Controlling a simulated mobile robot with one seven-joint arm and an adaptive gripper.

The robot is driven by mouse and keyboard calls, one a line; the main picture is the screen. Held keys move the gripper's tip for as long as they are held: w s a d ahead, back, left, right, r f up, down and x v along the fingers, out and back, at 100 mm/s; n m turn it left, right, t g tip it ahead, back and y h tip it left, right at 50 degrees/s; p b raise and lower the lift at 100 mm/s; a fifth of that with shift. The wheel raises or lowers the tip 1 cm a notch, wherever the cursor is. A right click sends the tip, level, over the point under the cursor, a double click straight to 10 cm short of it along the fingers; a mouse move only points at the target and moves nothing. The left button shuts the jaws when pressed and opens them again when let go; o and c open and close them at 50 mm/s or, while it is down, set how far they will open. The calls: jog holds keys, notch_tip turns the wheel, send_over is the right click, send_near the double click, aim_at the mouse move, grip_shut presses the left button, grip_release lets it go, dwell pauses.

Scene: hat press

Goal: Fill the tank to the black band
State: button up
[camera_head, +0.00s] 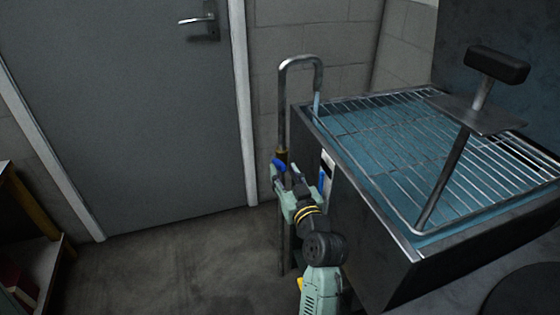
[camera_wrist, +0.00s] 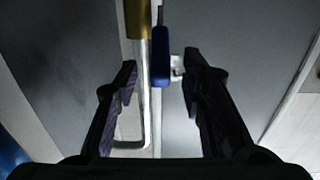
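The dark tank (camera_head: 375,225) stands at the right, with blue water (camera_head: 385,140) under its wire rack. The blue tap handle (camera_head: 278,164) is on the pipe near the brass section (camera_wrist: 138,18). My gripper (camera_head: 287,168) is open at the handle. In the wrist view the blue handle (camera_wrist: 160,58) lies between the spread fingers, neither touching it. A narrow white and blue gauge (camera_head: 323,178) is partly hidden by my arm; I cannot make out a black band.
A press plate with a black grip (camera_head: 497,65) stands over the rack. A grey door (camera_head: 130,110) with a lever handle is behind at the left. A shelf (camera_head: 30,235) stands at the left edge. The floor (camera_head: 170,260) between is clear.

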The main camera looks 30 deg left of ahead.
aim_at(278, 160)
jog(key=shift+p+x, duration=0.4)
jog(key=shift+x, duration=1.75)
jog(key=shift+c, duration=0.2)
grip_shut()
